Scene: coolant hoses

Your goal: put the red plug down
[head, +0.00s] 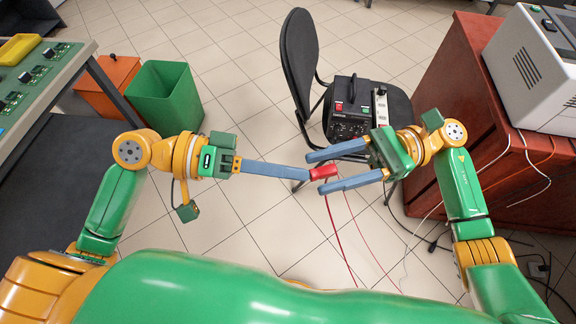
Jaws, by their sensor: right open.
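The red plug (325,172) is in mid-air near the middle of the head view, with a thin red lead hanging from it. My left gripper (304,174) reaches in from the left, its fingers seen edge-on as one bar, and the plug sits at their tips; it appears shut on the plug. My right gripper (315,172) comes from the right with its two fingers spread, one above and one below the plug in the picture. Whether a right finger touches the plug cannot be told.
A black chair (300,55) carries a black instrument box (347,107) and a power strip (382,108) behind my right gripper. A green bin (165,95) and an orange box (110,85) stand at left. A red cabinet (455,75) is at right. Cables lie on the floor.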

